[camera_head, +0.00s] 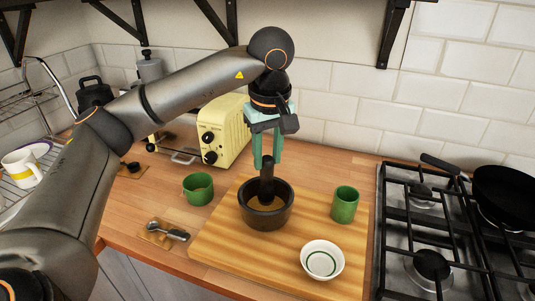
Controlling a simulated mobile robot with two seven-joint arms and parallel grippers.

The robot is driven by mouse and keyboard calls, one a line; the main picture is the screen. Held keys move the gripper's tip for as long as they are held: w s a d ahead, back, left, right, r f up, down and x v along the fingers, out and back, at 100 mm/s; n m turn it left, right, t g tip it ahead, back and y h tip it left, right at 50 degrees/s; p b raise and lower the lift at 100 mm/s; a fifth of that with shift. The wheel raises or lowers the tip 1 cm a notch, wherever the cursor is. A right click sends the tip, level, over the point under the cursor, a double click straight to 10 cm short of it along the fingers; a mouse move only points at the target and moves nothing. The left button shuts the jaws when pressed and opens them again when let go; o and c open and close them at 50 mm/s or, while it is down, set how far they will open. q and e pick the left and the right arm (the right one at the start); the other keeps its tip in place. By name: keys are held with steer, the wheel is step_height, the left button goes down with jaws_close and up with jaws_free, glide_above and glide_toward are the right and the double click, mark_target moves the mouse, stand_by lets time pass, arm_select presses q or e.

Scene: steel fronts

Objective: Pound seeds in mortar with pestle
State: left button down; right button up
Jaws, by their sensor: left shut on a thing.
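A dark mortar (257,217) stands on a wooden cutting board (219,248), with tan matter, likely seeds, inside (275,204). A dark pestle (267,178) stands nearly upright with its lower end in the mortar. My left gripper (267,162) reaches down from above and is shut on the top of the pestle. The contact between the pestle's lower end and the tan matter is hard to make out. My right gripper is not in view.
On the board are a green cup (344,205) and a white bowl (322,260). Left of it are a green mug (198,189) and a metal scoop (168,230). A yellow toaster (224,133) stands behind; a gas stove (430,230) with a black pan (505,195) is at right.

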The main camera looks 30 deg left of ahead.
arm_select(q)
steer(key=shift+f+b, duration=1.15)
steer(key=shift+f, duration=0.45)
steer(key=shift+r+p, duration=1.4)
steer(key=shift+r, duration=0.25)
